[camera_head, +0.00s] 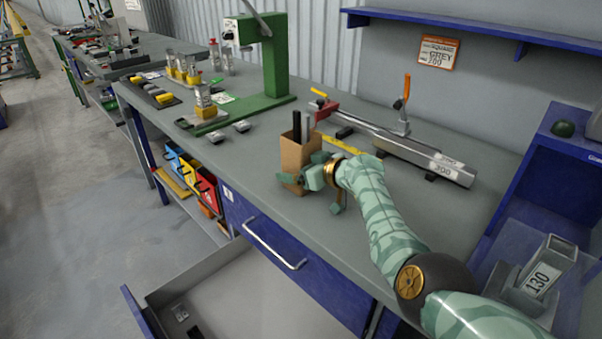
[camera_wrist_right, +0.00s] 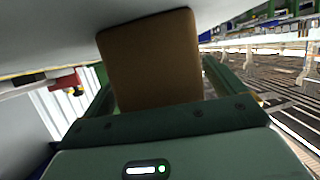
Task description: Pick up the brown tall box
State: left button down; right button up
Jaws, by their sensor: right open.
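The brown tall box (camera_head: 296,154) stands upright on the grey workbench (camera_head: 430,225), with a dark and a grey item sticking out of its open top. My right gripper (camera_head: 297,180) is at the box's lower part, with a finger showing across its near side. In the right wrist view the brown box (camera_wrist_right: 152,62) fills the space between the two green fingers (camera_wrist_right: 160,90). The right jaws are open around it; whether either finger touches it I cannot tell. My left gripper is in neither view.
A green stand (camera_head: 270,70) is behind the box. A grey square bar (camera_head: 425,158) and a yellow strip (camera_head: 343,145) lie to the right. An open drawer (camera_head: 225,290) juts out below the bench front. A blue rack (camera_head: 545,190) stands at the right.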

aim_at(308, 132)
jog(key=shift+r, duration=0.2)
jog(key=c, duration=1.1)
notch_tip(308, 132, up, 10)
jog(key=p, duration=0.4)
jog(key=shift+f, duration=0.25)
jog(key=shift+f+b, duration=2.55)
jog(key=shift+f, duration=2.25)
jog(key=shift+r, duration=0.1)
